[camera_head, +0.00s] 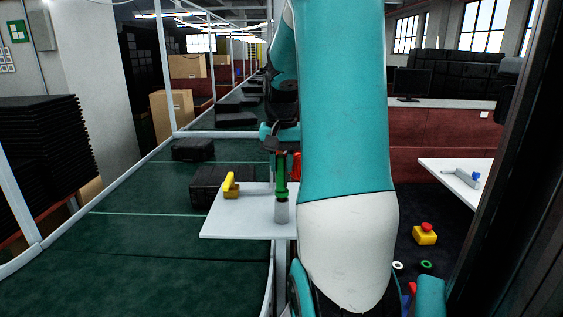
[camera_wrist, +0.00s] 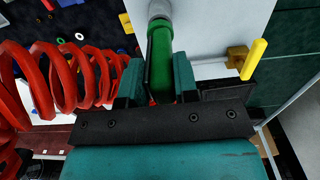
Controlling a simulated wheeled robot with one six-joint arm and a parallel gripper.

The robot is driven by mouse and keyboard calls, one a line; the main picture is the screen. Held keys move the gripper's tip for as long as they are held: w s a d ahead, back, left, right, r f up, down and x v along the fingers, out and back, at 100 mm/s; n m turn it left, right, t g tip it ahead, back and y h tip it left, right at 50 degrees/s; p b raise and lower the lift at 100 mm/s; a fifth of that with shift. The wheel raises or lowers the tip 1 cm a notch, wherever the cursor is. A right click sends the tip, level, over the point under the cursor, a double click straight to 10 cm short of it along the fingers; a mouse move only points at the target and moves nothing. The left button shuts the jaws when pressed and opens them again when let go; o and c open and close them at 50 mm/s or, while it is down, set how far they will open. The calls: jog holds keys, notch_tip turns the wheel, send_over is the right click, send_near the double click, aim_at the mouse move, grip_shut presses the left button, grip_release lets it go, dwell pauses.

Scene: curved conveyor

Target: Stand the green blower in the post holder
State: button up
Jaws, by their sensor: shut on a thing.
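The green blower (camera_head: 281,178) is upright at the right side of the small white table, its lower end meeting a grey cylinder, seemingly the post holder (camera_head: 281,213). It is also in the wrist view (camera_wrist: 160,60), with the grey cylinder (camera_wrist: 159,9) at its far end. I cannot tell how deep the blower sits in the holder. My gripper (camera_wrist: 158,78) is shut on the blower, a teal finger on each side. In the head view my gripper is small and dark at the blower's upper end, partly hidden by my arm.
The white table (camera_head: 235,222) also bears a yellow-handled item (camera_head: 230,186) left of the blower. Black cases (camera_head: 208,186) lie on the green conveyor (camera_head: 150,235) behind. A red-and-yellow button box (camera_head: 425,233) is at right. A red coil (camera_wrist: 60,78) hangs beside my gripper.

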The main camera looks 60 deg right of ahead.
jog(key=shift+f+b, duration=0.4)
jog(key=shift+f, duration=0.3)
jog(key=o, duration=1)
jog(key=shift+r, duration=0.15)
notch_tip(320, 180, up, 17)
jog(key=shift+r+b, duration=0.1)
jog(key=shift+b, duration=0.8)
